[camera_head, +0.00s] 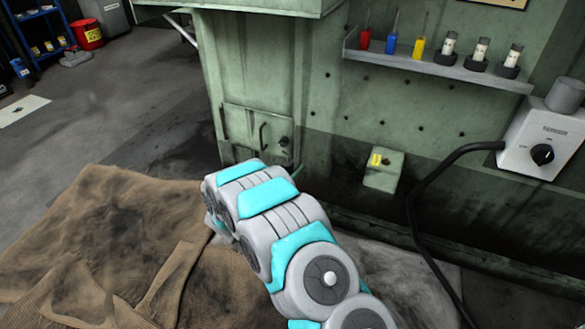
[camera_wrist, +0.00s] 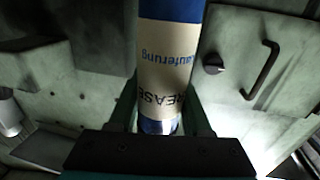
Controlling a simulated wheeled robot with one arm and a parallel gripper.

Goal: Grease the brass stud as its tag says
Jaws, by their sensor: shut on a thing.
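In the wrist view, my gripper (camera_wrist: 163,118) is shut on a blue and cream grease tube (camera_wrist: 165,55). Its label shows "GREASE" and part of another word, upside down. The tube runs up out of the top of the picture between the two fingers. In the head view my arm hides the gripper and the tube. I cannot make out a brass stud in either view. A small pale green box (camera_head: 384,176) low on the machine wall carries a yellow tag (camera_head: 376,160), too small to read.
The green machine (camera_head: 330,95) has a hatch with a handle (camera_wrist: 262,70) and a dark knob (camera_wrist: 212,64). A shelf (camera_head: 440,64) holds red, blue and yellow items and vials. A control box (camera_head: 543,140) trails a black cable (camera_head: 412,205). Brown cloth (camera_head: 110,225) covers the lower left.

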